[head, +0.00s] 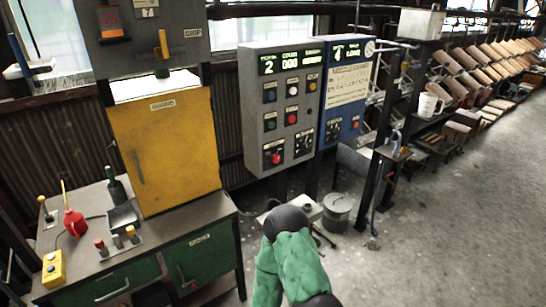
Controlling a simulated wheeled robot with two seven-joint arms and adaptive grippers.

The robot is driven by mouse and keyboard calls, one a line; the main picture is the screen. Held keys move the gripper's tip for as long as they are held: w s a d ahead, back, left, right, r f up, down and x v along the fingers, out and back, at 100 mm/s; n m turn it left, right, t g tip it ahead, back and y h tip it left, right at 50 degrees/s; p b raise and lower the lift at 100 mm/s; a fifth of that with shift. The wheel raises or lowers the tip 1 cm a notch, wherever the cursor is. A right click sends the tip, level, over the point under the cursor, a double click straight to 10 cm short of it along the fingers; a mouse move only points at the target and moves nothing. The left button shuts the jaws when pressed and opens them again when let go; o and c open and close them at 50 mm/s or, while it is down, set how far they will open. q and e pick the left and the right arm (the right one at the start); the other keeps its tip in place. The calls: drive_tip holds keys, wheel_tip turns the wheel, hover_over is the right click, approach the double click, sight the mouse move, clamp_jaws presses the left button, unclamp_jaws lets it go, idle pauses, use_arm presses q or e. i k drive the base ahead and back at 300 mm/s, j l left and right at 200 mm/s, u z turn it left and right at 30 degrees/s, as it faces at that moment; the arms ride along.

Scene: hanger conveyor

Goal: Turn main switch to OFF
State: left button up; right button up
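The grey control box (250,105) stands upright at the centre, with lit displays, several coloured buttons, a red mushroom knob (275,158) and a dark rotary switch (303,142) at its lower right. Beside it the blue control box (333,148) carries a printed white plate and a dark rotary switch (333,130). The labels are too small to read, so I cannot tell which control is the main switch, or its setting. A green-sleeved arm link of mine rises at the bottom centre, below and apart from the boxes. No gripper fingers show.
A yellow guard door (165,150) and a green-fronted bench (211,250) with a red oil can (75,222) stand at the left. A metal pot (337,213) sits on the floor below the boxes. A dark rack post (376,190) stands right of them. The floor at right is clear.

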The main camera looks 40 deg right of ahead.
sight(275, 158)
drive_tip(key=z, duration=1.25)
